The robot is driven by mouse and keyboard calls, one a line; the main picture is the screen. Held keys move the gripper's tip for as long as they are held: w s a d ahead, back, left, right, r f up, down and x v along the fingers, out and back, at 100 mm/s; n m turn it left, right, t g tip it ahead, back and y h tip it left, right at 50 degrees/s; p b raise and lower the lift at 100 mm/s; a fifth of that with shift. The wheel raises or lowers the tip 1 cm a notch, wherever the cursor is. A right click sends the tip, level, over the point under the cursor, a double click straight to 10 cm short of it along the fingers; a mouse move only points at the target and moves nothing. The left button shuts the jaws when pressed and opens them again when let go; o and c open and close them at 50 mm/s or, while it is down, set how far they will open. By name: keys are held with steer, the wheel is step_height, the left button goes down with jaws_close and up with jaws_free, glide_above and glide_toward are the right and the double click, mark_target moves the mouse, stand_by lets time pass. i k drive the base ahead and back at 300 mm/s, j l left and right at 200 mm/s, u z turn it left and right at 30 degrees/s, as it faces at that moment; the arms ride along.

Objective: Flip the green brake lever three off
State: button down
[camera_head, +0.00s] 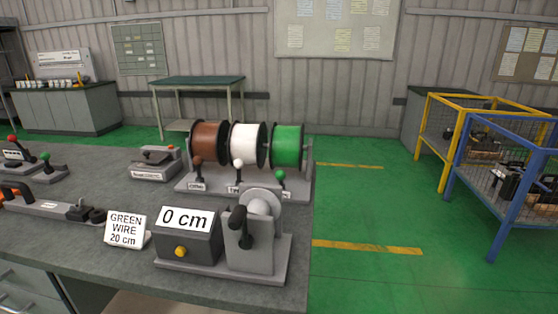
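A small lever with a green knob (281,177) stands at the front right of the spool stand (302,197), in front of the green wire spool (287,147). A white-knobbed lever (238,165) and a brown-knobbed lever (197,163) stand to its left, before the white spool (248,146) and the brown spool (209,142). The lower part of the green lever is partly hidden behind the crank device (250,248), and its label cannot be read. My gripper is not in view.
A box reading "0 cm" (187,221) with a yellow button stands at the front, beside a "GREEN WIRE 20 cm" sign (126,231). Another green-knobbed lever (46,158) is at far left. The green floor (370,210) right of the workbench is open, up to yellow and blue wire cages (500,170).

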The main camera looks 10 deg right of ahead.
mark_target(280, 176)
steer(key=i+l+u, duration=0.15)
steer(key=l, duration=0.15)
steer(key=i+l+u, duration=0.15)
steer(key=l, duration=0.2)
steer(key=l+u, duration=0.15)
steer(key=l, duration=0.2)
steer(key=i+l+u, duration=0.15)
steer(key=l, duration=0.2)
